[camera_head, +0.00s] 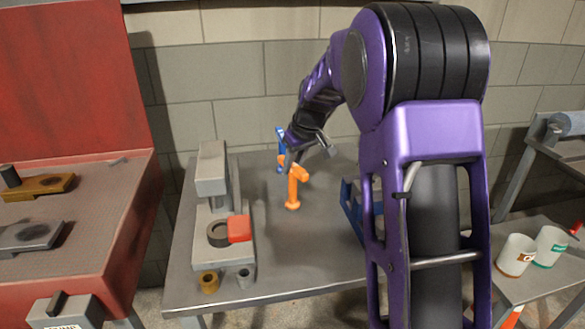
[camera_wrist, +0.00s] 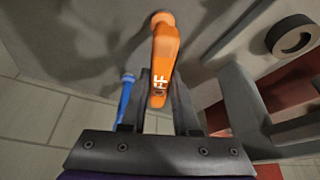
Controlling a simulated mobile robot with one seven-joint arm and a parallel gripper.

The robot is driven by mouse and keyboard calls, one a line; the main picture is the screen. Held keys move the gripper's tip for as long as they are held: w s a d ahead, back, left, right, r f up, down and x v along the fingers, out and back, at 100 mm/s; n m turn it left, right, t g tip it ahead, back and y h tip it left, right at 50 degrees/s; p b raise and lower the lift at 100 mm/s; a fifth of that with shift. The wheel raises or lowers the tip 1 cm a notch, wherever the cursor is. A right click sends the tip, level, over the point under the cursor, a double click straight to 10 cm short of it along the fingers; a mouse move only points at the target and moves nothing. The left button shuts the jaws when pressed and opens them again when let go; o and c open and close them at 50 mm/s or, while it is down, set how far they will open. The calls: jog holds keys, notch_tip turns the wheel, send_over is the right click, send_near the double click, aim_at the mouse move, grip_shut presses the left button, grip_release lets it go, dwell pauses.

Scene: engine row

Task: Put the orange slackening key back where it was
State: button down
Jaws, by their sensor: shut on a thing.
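The orange slackening key (camera_head: 293,190) has a bent top and a shaft that points down. It is over the grey bench (camera_head: 270,275), right of the grey fixture. I cannot tell whether its foot touches the bench. My gripper (camera_head: 292,163) is shut on the key's upper end. In the wrist view the key (camera_wrist: 164,55), with pale lettering on its side, sits between the fingers of my gripper (camera_wrist: 162,95). A similar blue key (camera_head: 281,140) is just behind my gripper, partly hidden; it also shows in the wrist view (camera_wrist: 125,98).
The grey fixture (camera_head: 211,172) with a red block (camera_head: 239,229) stands at the bench's left. A brass cup (camera_head: 208,282) and a grey cup (camera_head: 244,277) are at its front. A blue bracket (camera_head: 351,205) is at right, partly hidden by my arm. The bench's front middle is clear.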

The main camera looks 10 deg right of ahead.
jog(key=shift+f, duration=0.15)
jog(key=c, duration=1.1)
grip_release()
jog(key=shift+f, duration=0.15)
jog(key=o, duration=0.4)
jog(key=shift+o, duration=0.2)
jog(key=shift+s+r, duration=0.1)
jog(key=shift+r, duration=0.5)
jog(key=p+v, duration=0.1)
jog(key=v, duration=1)
jog(key=shift+s+p, duration=0.2)
jog(key=shift+p, duration=0.1)
